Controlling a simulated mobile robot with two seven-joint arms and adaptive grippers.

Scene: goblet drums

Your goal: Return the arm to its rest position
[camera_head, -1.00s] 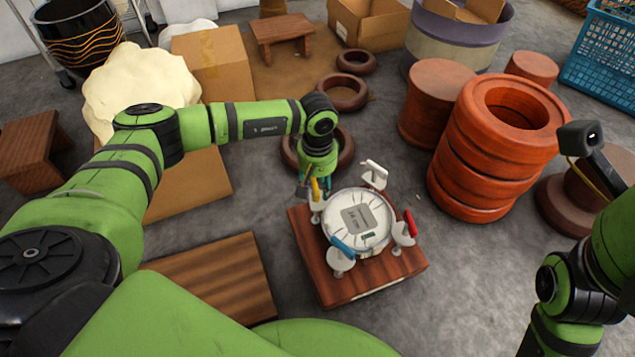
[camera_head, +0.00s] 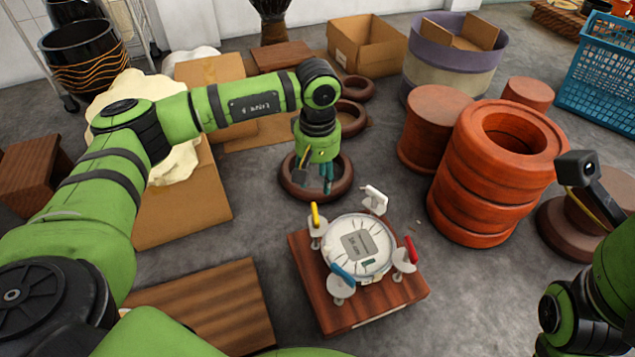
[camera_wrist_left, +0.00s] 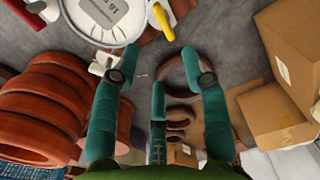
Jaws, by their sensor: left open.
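My left arm comes in from the left in the head view. Its gripper (camera_head: 327,180) hangs above a brown ring on the floor, behind the round white drum piece (camera_head: 356,246). In the left wrist view my left gripper (camera_wrist_left: 160,75) has its teal fingers spread with nothing between them. The white piece sits on a wooden block, with stands around it that carry yellow (camera_head: 315,216), white (camera_head: 375,194), red (camera_head: 410,249) and blue (camera_head: 342,273) handled tools. The white piece also shows at the top of the wrist view (camera_wrist_left: 108,18).
The wooden block (camera_head: 345,318) stands on the grey floor. Stacked orange-brown rings (camera_head: 470,190) stand to its right. Cardboard boxes (camera_head: 185,215) and a wooden board (camera_head: 215,305) lie left. A brown ring (camera_head: 290,185) lies below the gripper. Floor between block and rings is clear.

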